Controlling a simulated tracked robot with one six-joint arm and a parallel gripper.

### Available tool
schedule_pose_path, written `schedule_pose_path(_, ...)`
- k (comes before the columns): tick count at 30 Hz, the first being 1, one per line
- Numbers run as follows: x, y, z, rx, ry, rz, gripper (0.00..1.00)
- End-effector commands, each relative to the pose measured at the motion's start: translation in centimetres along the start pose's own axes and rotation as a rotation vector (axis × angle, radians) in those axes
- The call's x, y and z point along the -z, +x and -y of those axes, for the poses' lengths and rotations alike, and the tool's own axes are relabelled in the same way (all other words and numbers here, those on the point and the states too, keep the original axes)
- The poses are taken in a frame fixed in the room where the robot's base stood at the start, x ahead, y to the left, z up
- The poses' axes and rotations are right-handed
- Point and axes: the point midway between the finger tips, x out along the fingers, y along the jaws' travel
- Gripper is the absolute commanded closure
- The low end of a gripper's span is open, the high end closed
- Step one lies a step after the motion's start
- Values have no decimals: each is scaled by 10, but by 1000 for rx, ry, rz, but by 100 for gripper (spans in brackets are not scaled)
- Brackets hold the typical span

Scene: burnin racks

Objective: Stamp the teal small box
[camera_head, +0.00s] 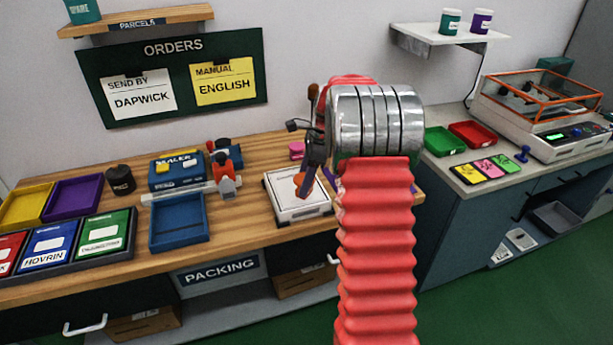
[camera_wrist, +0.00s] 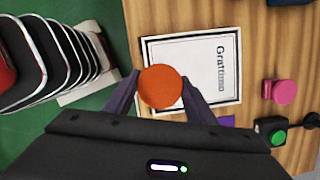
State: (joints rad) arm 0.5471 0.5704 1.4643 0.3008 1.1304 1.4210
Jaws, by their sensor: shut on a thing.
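My gripper (camera_wrist: 161,82) is shut on an orange round-topped thing (camera_wrist: 161,90), perhaps a stamp handle. It is over the near part of a white, dark-bordered flat item (camera_wrist: 215,60) marked "Grattimo". In the head view this item (camera_head: 285,207) lies on the wooden bench, with my gripper (camera_head: 305,186) above it. I cannot tell whether the orange thing touches it. A teal container (camera_head: 82,10) stands on the parcels shelf, and a teal box-like thing (camera_head: 555,63) is at the far right. I cannot tell whether either is the teal small box.
A pink knob-like thing (camera_wrist: 285,91) and a black device with a green button (camera_wrist: 279,137) are near the flat item. A blue sealer (camera_head: 176,172), blue tray (camera_head: 180,222) and dark cup (camera_head: 120,181) stand to the left. The right counter holds green (camera_head: 443,141) and red (camera_head: 473,134) trays.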

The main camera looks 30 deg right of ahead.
Motion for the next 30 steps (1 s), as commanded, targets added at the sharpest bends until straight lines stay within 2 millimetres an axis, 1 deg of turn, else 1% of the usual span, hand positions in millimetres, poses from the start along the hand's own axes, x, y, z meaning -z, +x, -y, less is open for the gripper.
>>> schedule_pose_path(8, -21, 12, -20, -120, -426, 0, 64)
schedule_pose_path(17, -56, 29, -48, -264, -945, -2, 64)
schedule_pose_path(23, -91, 44, -74, -370, -1325, -1, 64)
schedule_pose_path(27, -124, 57, -97, -449, -1604, -1, 64)
schedule_pose_path(30, -148, 67, -114, -494, -1771, -1, 64)
